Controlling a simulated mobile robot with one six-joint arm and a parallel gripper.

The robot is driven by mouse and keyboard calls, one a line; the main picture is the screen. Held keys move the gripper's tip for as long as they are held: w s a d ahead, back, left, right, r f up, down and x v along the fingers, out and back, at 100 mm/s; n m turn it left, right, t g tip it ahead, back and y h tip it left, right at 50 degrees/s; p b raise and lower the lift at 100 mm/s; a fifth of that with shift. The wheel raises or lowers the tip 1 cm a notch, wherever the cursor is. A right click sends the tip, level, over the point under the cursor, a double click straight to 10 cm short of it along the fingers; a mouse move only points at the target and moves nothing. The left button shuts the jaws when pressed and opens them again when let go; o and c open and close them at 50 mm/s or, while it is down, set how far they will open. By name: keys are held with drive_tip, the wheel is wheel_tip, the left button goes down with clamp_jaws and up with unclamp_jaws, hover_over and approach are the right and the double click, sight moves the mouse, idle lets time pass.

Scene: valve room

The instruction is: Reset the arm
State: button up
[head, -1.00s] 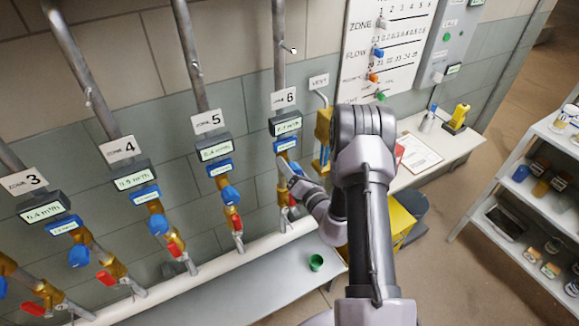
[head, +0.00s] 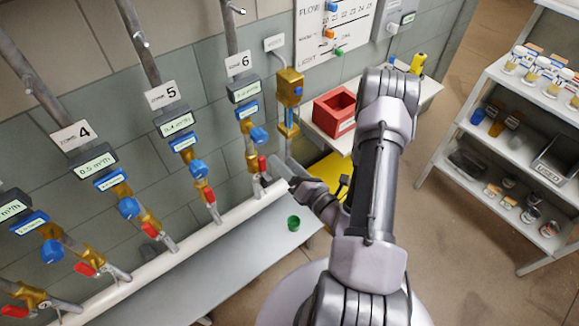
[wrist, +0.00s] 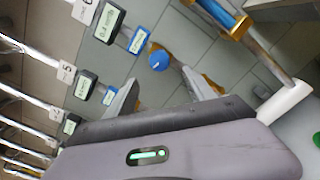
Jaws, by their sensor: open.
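My arm reaches up and folds down towards the wall in the head view. My gripper (head: 278,180) is near the lower end of the zone 6 line, just right of its red handle (head: 262,163). In the wrist view my gripper's two fingers (wrist: 160,95) stand apart with nothing seen between them. A blue knob (wrist: 158,61) lies beyond the fingers there. In the head view the zone 6 line has a blue knob (head: 259,135) and a display (head: 243,92). I cannot tell whether a finger touches the pipework.
Zone 5 (head: 175,122) and zone 4 (head: 95,160) lines run to the left. A red bin (head: 334,112) sits behind my arm. A stocked shelf (head: 500,140) stands right, with open floor before it.

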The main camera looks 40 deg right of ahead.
drive_tip(key=shift+s, duration=1)
